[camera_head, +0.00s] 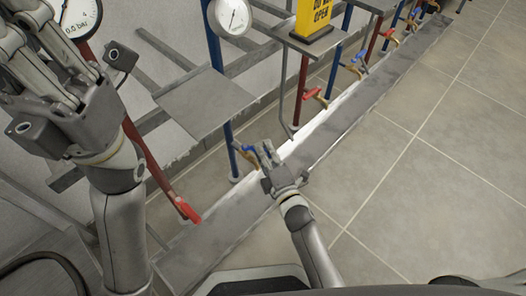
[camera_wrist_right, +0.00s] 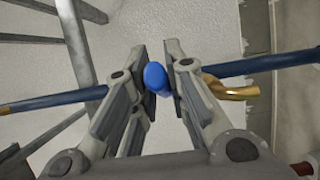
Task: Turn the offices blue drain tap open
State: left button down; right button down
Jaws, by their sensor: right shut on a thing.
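A blue tap handle (camera_head: 246,148) sits low on a blue pipe (camera_head: 230,140) near the left-middle of the head view. My right gripper (camera_head: 265,152) reaches it from the front and is shut on it. In the right wrist view the blue handle (camera_wrist_right: 156,78) shows end-on between the two fingers. A brass outlet (camera_wrist_right: 232,88) and the blue pipe (camera_wrist_right: 282,62) show behind the fingers there. My left gripper (camera_head: 35,45) is raised at the upper left, away from the taps; its fingertips are partly out of frame. No label reading "offices" is legible.
A red pipe with a red tap (camera_head: 187,211) stands left of my right gripper. More red taps (camera_head: 313,93) and blue taps (camera_head: 360,58) line the drain channel (camera_head: 330,128) to the right. A grey shelf plate (camera_head: 195,105) juts out above. The tiled floor at right is clear.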

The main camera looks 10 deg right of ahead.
jog(key=shift+f, duration=0.1)
jog(key=c, duration=1.4)
grip_release()
jog(key=shift+c, duration=0.2)
jog(key=shift+s, duration=0.15)
jog(key=v, duration=1.1)
jog(key=shift+s, duration=0.4)
jog(key=shift+d, duration=0.1)
jog(key=shift+c, duration=0.4)
